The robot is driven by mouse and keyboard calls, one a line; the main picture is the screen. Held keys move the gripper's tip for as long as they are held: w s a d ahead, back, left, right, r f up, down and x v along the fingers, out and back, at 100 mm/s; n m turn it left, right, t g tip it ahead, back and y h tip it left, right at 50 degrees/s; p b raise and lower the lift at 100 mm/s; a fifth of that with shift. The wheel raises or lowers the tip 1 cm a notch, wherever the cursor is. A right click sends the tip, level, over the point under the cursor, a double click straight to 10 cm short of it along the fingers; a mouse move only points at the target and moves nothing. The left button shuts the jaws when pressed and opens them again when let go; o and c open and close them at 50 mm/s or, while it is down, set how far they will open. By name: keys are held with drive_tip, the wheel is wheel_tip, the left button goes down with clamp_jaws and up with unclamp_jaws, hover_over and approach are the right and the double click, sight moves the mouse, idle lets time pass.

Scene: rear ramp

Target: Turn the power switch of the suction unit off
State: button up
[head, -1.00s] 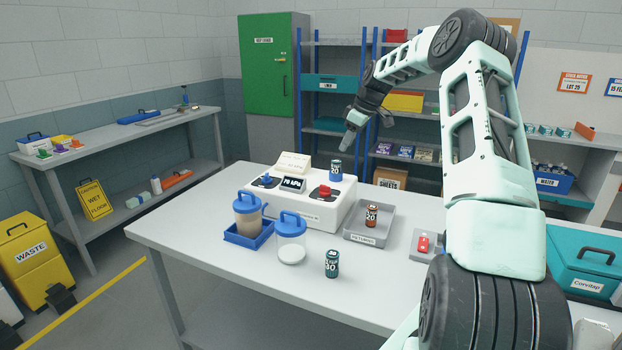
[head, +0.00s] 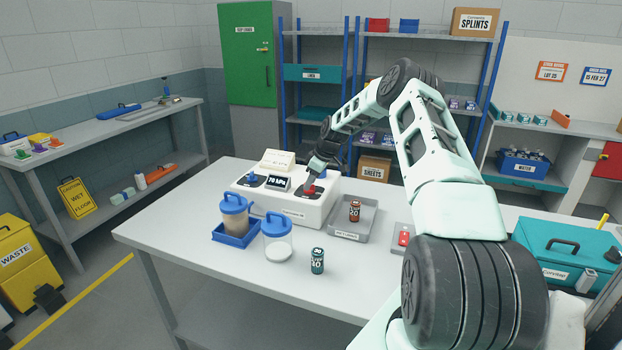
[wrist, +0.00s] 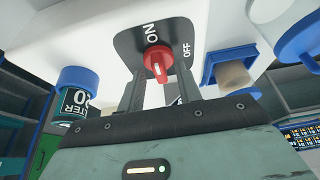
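The suction unit (head: 306,213) is a white box on the table with a display reading 70 kPa (head: 278,183). My gripper (head: 311,178) is above the knob, pointing down. In the wrist view its fingers (wrist: 158,82) are apart, one on each side of the knob, with gaps showing.
A blue knob (head: 252,177) is at the unit's left.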

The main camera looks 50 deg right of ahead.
drive_tip(key=shift+f, duration=0.2)
clamp_jaws()
drive_tip(key=shift+w+b, duration=0.1)
drive_tip(key=shift+b, duration=0.2)
drive_tip(key=m+h+b, duration=0.1)
drive_tip(key=m+b, duration=0.1)
drive_tip(key=shift+a+f+m+b, duration=0.1)
drive_tip(key=shift+f+m+b, duration=0.05)
drive_tip(key=shift+m+b, duration=0.15)
drive_tip(key=m+b, duration=0.1)
drive_tip(key=m, duration=0.1)
drive_tip(key=m+h+b, duration=0.1)
drive_tip(key=b, duration=0.1)
drive_tip(key=shift+a+m+h, duration=0.15)
drive_tip(key=shift+m+h, duration=0.15)
drive_tip(key=shift+m, duration=0.1)
drive_tip(key=m+h+b, duration=0.1)
drive_tip(key=m, duration=0.2)
drive_tip(key=m+h+b, duration=0.1)
drive_tip(key=m, duration=0.2)
drive_tip(key=shift+w+a+g, duration=0.1)
drive_tip(key=shift+a+g, duration=0.05)
drive_tip(key=shift+g, duration=0.25)
drive_tip(key=m, duration=0.2)
drive_tip(key=m+g+h, duration=0.1)
drive_tip(key=m, duration=0.2)
drive_tip(key=shift+r+g+b, duration=0.2)
drive_tip(key=shift+g+b, duration=0.1)
drive_tip(key=shift+b, duration=0.05)
drive_tip(key=shift+m, duration=0.3)
